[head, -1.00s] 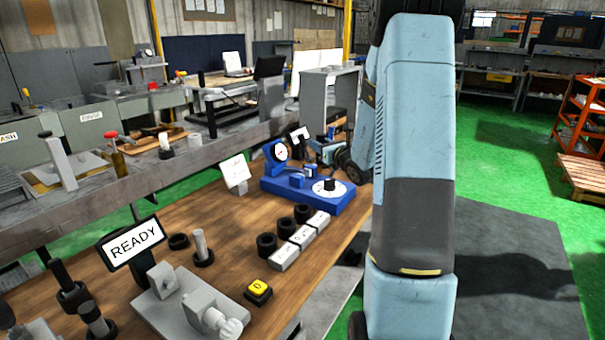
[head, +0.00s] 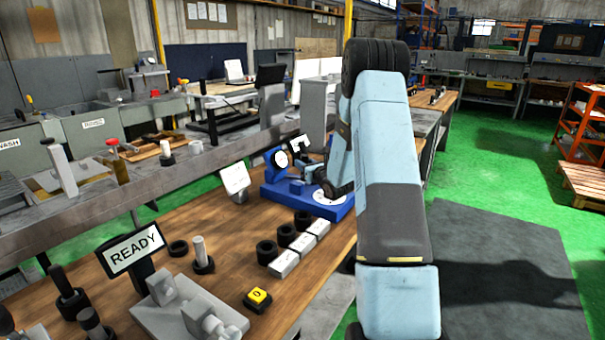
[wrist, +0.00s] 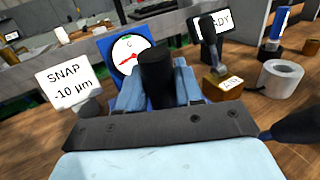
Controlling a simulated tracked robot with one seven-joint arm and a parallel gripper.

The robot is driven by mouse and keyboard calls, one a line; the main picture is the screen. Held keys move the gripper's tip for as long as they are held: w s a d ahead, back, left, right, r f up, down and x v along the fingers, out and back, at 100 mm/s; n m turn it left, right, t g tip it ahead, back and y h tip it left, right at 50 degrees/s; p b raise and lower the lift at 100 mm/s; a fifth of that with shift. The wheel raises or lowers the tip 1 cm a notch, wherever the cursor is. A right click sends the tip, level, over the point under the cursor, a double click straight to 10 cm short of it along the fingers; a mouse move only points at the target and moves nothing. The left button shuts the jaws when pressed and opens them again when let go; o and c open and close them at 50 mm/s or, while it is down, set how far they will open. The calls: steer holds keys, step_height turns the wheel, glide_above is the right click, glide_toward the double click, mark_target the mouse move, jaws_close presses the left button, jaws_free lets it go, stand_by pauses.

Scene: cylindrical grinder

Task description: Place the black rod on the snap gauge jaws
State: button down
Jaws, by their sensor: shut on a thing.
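My gripper (wrist: 158,92) is shut on the black rod (wrist: 156,70), which stands up between its two pale blue fingers in the wrist view. Behind the rod is the blue snap gauge (wrist: 108,48) with a white dial (wrist: 128,54). The rod hides part of the gauge, and its jaws cannot be made out there. In the head view the snap gauge (head: 273,172) stands on a blue base (head: 325,209) on the wooden bench. My gripper is over this base, beside the dial, and my forearm covers its right end. Whether the rod touches the jaws cannot be told.
A SNAP sign (wrist: 68,83) stands left of the gauge in the wrist view. In the head view, black rings (head: 266,252) and pale blocks (head: 300,248) sit in front of the base. A READY sign (head: 134,248) and a yellow button (head: 258,298) are nearer.

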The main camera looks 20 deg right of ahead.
steer(key=shift+w+f, duration=0.3)
steer(key=shift+f, duration=0.1)
step_height(320, 180, down, 3)
steer(key=shift+r, duration=0.1)
steer(key=c, duration=0.7)
jaws_free()
steer(key=shift+c, duration=0.2)
